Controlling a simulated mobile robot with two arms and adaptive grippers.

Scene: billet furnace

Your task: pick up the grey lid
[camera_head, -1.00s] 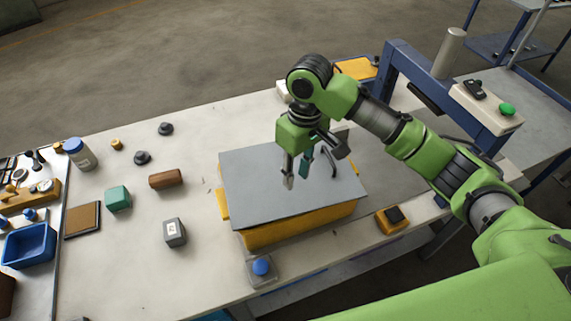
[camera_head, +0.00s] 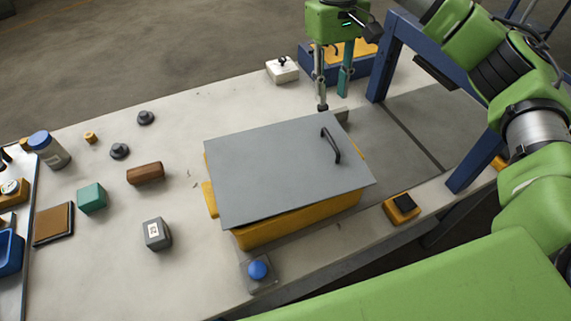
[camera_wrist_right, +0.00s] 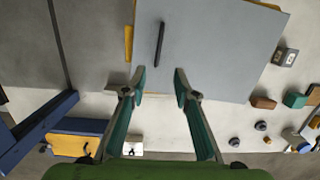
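The grey lid (camera_head: 275,170) is a flat sheet lying on top of a yellow box (camera_head: 300,219) in the head view. Its dark handle (camera_head: 331,145) stands near the lid's right side. My right gripper (camera_head: 334,99) is above and behind the lid's far edge, apart from the handle. In the right wrist view, the gripper (camera_wrist_right: 160,82) is open and empty, its two fingers spread, with the lid (camera_wrist_right: 215,45) and handle (camera_wrist_right: 159,44) ahead of the fingertips. My left gripper is in neither view.
A blue frame (camera_head: 391,55) stands right of the box. A blue-and-yellow case (camera_head: 362,62) and a white switch box (camera_head: 282,70) sit behind. A blue button (camera_head: 258,270) is in front. Small blocks, including a green one (camera_head: 92,198), lie left.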

